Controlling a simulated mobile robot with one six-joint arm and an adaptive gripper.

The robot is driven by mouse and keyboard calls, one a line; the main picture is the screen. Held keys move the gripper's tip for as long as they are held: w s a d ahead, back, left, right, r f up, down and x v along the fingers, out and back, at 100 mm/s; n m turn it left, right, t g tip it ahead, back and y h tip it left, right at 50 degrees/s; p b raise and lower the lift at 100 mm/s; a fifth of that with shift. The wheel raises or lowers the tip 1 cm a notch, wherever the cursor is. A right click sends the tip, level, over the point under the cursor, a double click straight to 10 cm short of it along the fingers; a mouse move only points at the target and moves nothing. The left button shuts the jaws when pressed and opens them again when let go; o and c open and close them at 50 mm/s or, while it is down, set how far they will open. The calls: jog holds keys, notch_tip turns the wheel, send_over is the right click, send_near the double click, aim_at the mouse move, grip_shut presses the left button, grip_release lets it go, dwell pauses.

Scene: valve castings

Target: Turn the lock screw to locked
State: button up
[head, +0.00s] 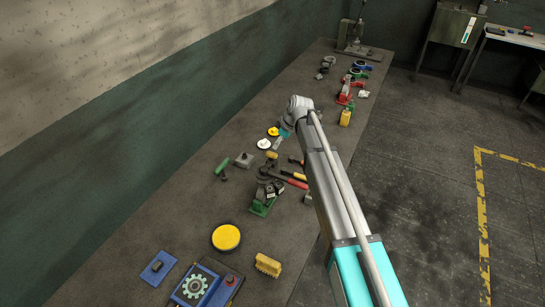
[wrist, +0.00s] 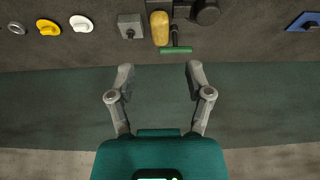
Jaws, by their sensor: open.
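I cannot tell for sure which part is the lock screw. A blue plate with a dark knob-like part (head: 157,267) lies on the bench at the lower left of the head view. A blue plate's edge also shows at the top right of the wrist view (wrist: 304,21). My gripper (wrist: 158,76) is open and empty, its two fingers spread apart with the teal wall band behind them. In the head view it is mostly hidden at the arm's end, over the middle of the bench. It is well apart from the blue plate.
Near the plate lie a blue gear unit (head: 195,287), a yellow disc (head: 226,238) and a yellow brush (head: 268,265). A green T-handle (wrist: 176,50), a grey block (wrist: 131,26), and yellow (wrist: 48,27) and white (wrist: 82,24) knobs are also on the bench. The wall (head: 110,125) runs along its left edge.

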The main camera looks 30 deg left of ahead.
aim_at(272, 153)
jog(key=shift+b+x, duration=3.15)
jog(key=shift+x, duration=0.6)
jog(key=shift+c, duration=0.3)
grip_shut()
